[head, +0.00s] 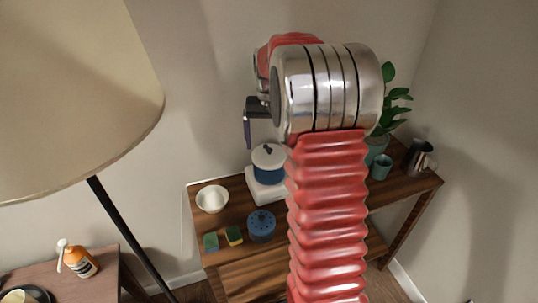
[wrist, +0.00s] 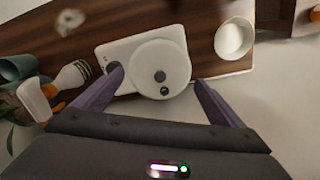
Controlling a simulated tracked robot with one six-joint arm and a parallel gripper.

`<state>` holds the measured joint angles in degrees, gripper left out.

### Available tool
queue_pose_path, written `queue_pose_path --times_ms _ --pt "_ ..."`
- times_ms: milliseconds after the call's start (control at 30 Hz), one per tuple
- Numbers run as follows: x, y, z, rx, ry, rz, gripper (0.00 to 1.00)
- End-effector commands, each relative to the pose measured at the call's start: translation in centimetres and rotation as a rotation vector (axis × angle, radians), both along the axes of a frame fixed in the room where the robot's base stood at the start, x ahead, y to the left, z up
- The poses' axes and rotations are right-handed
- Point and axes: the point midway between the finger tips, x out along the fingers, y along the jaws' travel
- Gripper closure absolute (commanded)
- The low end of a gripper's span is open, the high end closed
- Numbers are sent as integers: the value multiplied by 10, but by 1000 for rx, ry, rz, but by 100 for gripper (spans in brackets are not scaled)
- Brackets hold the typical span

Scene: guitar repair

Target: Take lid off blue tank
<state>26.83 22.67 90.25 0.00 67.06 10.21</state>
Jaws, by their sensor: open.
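The blue tank (head: 268,178) stands on a white base (head: 266,194) on the wooden table, partly behind my arm. Its round white lid (head: 268,155) is on top, with a dark knob. I see no contact.
A white bowl (head: 212,199) stands left of the base, also in the wrist view (wrist: 234,38). A blue round container (head: 262,226) and two sponges (head: 233,235) lie nearer. A plant (head: 390,95), teal cup (head: 381,166) and metal jug (head: 419,157) stand right. A lamp (head: 75,90) looms left.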

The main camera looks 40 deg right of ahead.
Motion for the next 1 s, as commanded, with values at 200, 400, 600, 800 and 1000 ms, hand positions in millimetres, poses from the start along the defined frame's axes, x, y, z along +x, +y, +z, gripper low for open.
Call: queue_pose_path --times_ms 200,400,600,800,1000 --pt "0 0 -23 0 0 0 9" --pt "0 0 -24 0 0 0 9" --pt "0 1 -24 0 0 0 9" --pt "0 1 -23 0 0 1 12" --pt "0 1 -23 0 0 1 26"
